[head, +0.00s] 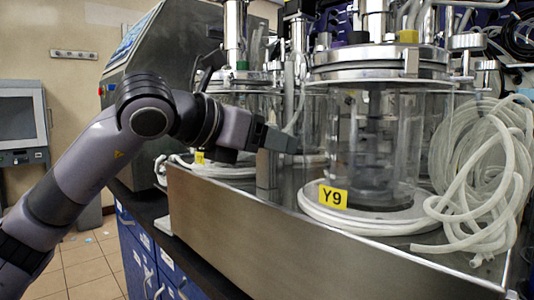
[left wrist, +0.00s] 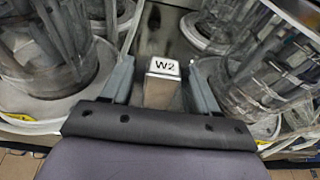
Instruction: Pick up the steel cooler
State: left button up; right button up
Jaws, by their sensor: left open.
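The steel cooler (head: 268,178) is an upright, narrow metal block standing between the two glass vessels on the steel bench. In the left wrist view its top bears a white label reading W2, and its steel side (left wrist: 160,95) shows below that. My left gripper (head: 279,142) is at the cooler's upper end. In the left wrist view the open left gripper (left wrist: 163,86) has one finger on each side of the cooler, with gaps visible. Whether a finger touches it, I cannot tell. The cooler's top is hidden by the gripper in the head view. My right gripper is not in view.
Another vessel (head: 240,98) stands behind my left gripper. Coiled pale tubing (head: 485,150) lies at the right. The steel bench front (head: 240,225) drops to a dark ledge over blue cabinets.

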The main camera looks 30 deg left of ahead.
pick_arm(q)
grip_shut()
jog(key=shift+r, duration=0.1)
